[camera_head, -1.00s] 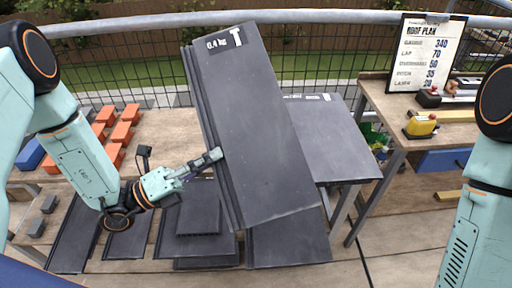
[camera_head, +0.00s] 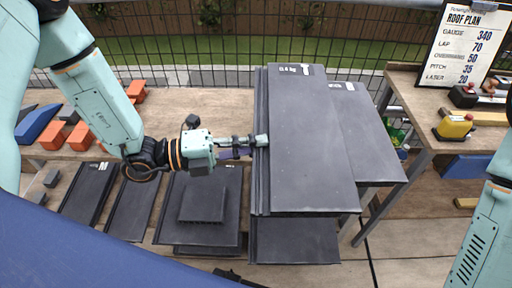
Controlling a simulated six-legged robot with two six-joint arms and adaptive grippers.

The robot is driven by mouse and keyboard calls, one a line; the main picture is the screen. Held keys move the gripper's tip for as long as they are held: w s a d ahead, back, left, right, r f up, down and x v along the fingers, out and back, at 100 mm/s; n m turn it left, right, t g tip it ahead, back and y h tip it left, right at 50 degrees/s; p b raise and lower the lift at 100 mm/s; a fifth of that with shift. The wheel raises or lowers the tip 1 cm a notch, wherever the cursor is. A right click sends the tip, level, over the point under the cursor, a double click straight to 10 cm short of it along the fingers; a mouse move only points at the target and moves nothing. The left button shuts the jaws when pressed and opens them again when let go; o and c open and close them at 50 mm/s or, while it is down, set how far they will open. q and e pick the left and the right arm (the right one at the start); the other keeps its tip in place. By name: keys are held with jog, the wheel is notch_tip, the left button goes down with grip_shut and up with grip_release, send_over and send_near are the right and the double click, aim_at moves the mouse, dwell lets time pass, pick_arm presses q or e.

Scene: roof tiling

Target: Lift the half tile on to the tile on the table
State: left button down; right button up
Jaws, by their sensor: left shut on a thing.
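My left gripper (camera_head: 258,141) is shut on the left edge of a long dark grey tile marked 0.4 kg, which I take as the half tile (camera_head: 310,140). The half tile looks roughly level, its label at the far end. Another dark tile (camera_head: 375,140) lies on the table to the right, and the half tile covers its left part in the view. I cannot tell whether the two touch. My right gripper is out of view; only part of my right arm shows at the right edge.
Orange blocks (camera_head: 80,135) stand at the left. A right-hand bench holds the roof plan board (camera_head: 465,45) and a yellow tool (camera_head: 453,127). A mesh fence runs behind.

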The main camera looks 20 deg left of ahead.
pick_arm(q)
jog(key=w+f+b, duration=0.2)
jog(key=w+a+f+b, duration=0.1)
jog(key=w+f+b, duration=0.1)
jog(key=w, duration=0.1)
jog(key=w+f+b, duration=0.1)
jog(key=w+b, duration=0.1)
jog(key=w, duration=0.1)
jog(key=shift+a+f, duration=0.25)
jog(key=shift+f, duration=0.15)
jog(key=shift+w+d+f+b, duration=0.1)
jog(key=shift+d+f+b, duration=0.05)
jog(key=shift+f+b, duration=0.35)
jog(key=shift+w+d+f+b, duration=0.1)
jog(key=shift+d+f+b, duration=0.05)
jog(key=shift+f+b, duration=0.3)
jog(key=shift+s+a+f, duration=0.1)
jog(key=shift+s+a, duration=0.05)
jog(key=shift+a, duration=0.05)
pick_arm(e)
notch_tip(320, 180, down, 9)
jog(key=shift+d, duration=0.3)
pick_arm(q)
jog(key=shift+d, duration=0.15)
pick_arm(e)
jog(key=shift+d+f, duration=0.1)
